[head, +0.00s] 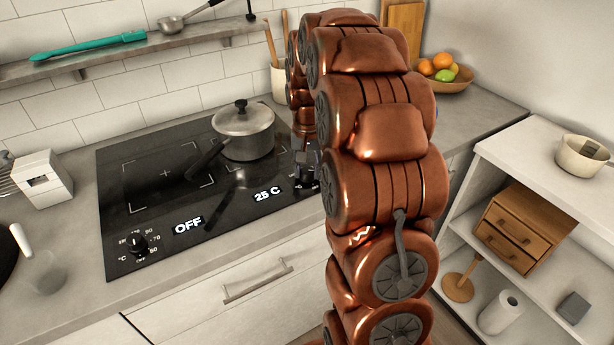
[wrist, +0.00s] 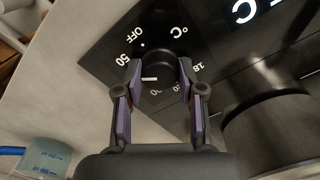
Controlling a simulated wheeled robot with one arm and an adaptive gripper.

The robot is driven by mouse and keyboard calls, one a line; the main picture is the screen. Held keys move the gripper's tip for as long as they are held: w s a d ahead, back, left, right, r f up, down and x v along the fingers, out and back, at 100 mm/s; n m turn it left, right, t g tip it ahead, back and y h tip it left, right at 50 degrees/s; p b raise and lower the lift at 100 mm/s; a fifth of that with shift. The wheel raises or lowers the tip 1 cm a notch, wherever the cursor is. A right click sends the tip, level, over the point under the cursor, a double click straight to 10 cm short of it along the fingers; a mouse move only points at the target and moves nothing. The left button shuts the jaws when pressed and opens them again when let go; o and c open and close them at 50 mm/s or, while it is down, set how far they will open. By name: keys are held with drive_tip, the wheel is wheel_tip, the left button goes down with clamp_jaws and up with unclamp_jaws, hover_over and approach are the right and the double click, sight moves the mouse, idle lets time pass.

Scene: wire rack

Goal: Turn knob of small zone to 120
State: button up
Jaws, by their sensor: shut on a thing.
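The black cooktop (head: 165,205) has a left knob (head: 136,243) at its front left, beside a display (head: 188,226) reading OFF. A second display (head: 268,194) at the right reads 25 C. In the wrist view, a black round knob (wrist: 160,68) sits between the fingers of my gripper (wrist: 158,84), which is shut on it. In the head view my gripper (head: 306,172) is at the cooktop's right end, and that knob is mostly hidden there.
A lidded grey pot (head: 243,130) stands on the cooktop behind the displays, its handle pointing front left. A white block-like holder (head: 41,180) is at the left. A fruit bowl (head: 444,78) is at the back right, and white shelves (head: 545,150) stand at the right.

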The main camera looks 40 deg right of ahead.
sight(307, 170)
drive_tip(key=n+b, duration=0.3)
drive_tip(key=n, duration=0.3)
drive_tip(key=shift+f+n, duration=0.1)
drive_tip(key=shift+n, duration=0.2)
drive_tip(key=n, duration=0.6)
drive_tip(key=shift+b, duration=0.4)
drive_tip(key=n, duration=0.3)
drive_tip(key=n+p, duration=0.1)
drive_tip(key=n, duration=0.2)
drive_tip(key=shift+r+n, duration=0.2)
drive_tip(key=shift+n, duration=0.1)
drive_tip(key=n+p, duration=0.2)
drive_tip(key=n, duration=0.3)
drive_tip(key=shift+n, duration=0.3)
drive_tip(key=o, duration=1.1)
drive_tip(key=shift+o, duration=0.2)
wheel_tip(307, 170, up, 12)
